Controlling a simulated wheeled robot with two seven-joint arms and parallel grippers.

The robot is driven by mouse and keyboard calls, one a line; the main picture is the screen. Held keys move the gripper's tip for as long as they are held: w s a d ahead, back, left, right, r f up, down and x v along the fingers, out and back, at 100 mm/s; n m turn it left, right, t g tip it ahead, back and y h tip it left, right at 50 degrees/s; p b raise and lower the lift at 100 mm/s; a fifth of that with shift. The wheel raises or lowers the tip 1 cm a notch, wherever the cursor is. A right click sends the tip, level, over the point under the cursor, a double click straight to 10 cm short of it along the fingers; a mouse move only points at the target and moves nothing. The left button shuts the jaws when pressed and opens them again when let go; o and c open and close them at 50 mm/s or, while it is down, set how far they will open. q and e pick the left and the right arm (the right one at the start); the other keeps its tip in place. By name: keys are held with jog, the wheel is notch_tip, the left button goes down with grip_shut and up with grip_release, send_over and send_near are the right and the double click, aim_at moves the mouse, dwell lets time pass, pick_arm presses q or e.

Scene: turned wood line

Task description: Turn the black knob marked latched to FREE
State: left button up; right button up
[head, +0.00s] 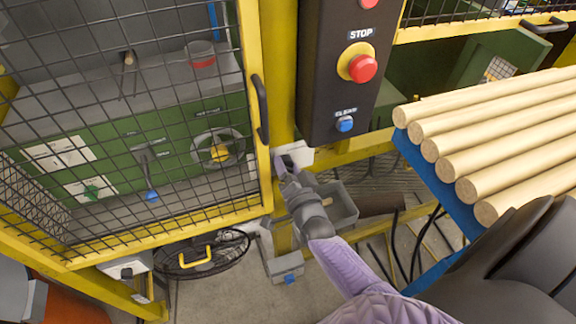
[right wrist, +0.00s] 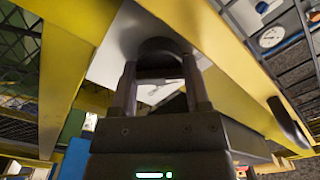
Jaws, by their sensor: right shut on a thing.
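The black knob (right wrist: 160,47) sits on a white plate (right wrist: 112,62), and the right wrist view shows it close up. The white plate also shows in the head view (head: 302,152), on the yellow post beside the mesh door. My right gripper (head: 284,164) reaches up to the plate from below. In the right wrist view my right gripper (right wrist: 162,68) has one finger on each side of the knob and is shut on it. The knob is mostly hidden by the fingers in the head view. Its marking and pointer are not readable. My left gripper is not in view.
A dark control box with a red STOP button (head: 362,68) and a blue CLEAR button (head: 345,124) hangs just above the plate. The yellow mesh door (head: 262,185) with its black handle (head: 260,108) stands to the left. Wooden rods (head: 500,140) lie on a blue rack at the right.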

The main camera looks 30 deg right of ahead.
jog(key=o, duration=1)
jog(key=p+v, duration=0.2)
jog(key=v, duration=0.8)
jog(key=s+a+f+n+g+y, duration=0.2)
jog(key=s+f+n+g, duration=0.1)
jog(key=f, duration=0.4)
jog(key=s+a+f+n+g+y, duration=0.2)
jog(key=s+f+n, duration=0.1)
jog(key=f, duration=0.4)
jog(key=s+f+n+g, duration=0.4)
jog(key=s+f+g, duration=0.2)
jog(key=s, duration=0.5)
jog(key=s+f+n+g+b, duration=0.1)
jog(key=s+f+n+g, duration=0.3)
jog(key=s+f, duration=0.3)
jog(key=s+g, duration=0.1)
jog(key=s, duration=0.4)
jog(key=shift+f+g, duration=0.2)
jog(key=shift+g, duration=0.2)
